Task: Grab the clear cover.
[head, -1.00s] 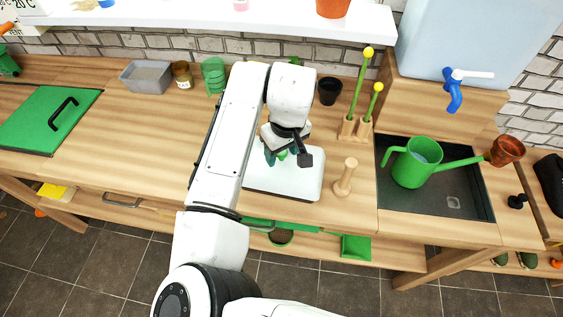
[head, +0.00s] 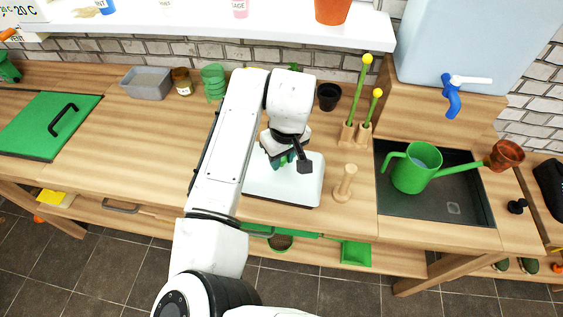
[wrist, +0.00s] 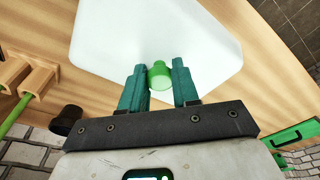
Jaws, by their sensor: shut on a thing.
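The clear cover (head: 306,186) is a whitish, see-through, rounded-corner box on the wooden counter in the head view, partly hidden by my arm. It fills the upper middle of the wrist view (wrist: 120,40). A green knob (wrist: 160,74) stands on it. My gripper (wrist: 160,80) has its two teal fingers on either side of this knob and is shut on it. In the head view my gripper (head: 283,161) is over the cover, and the wrist partly hides the fingers and knob.
A wooden peg (head: 346,184) stands close to the cover's right. Yellow-tipped green dibbers (head: 361,100) stand behind it. A black pot (head: 329,97) is at the back. A green watering can (head: 414,168) stands in the dark sink (head: 455,200). The counter left of my arm is mostly clear.

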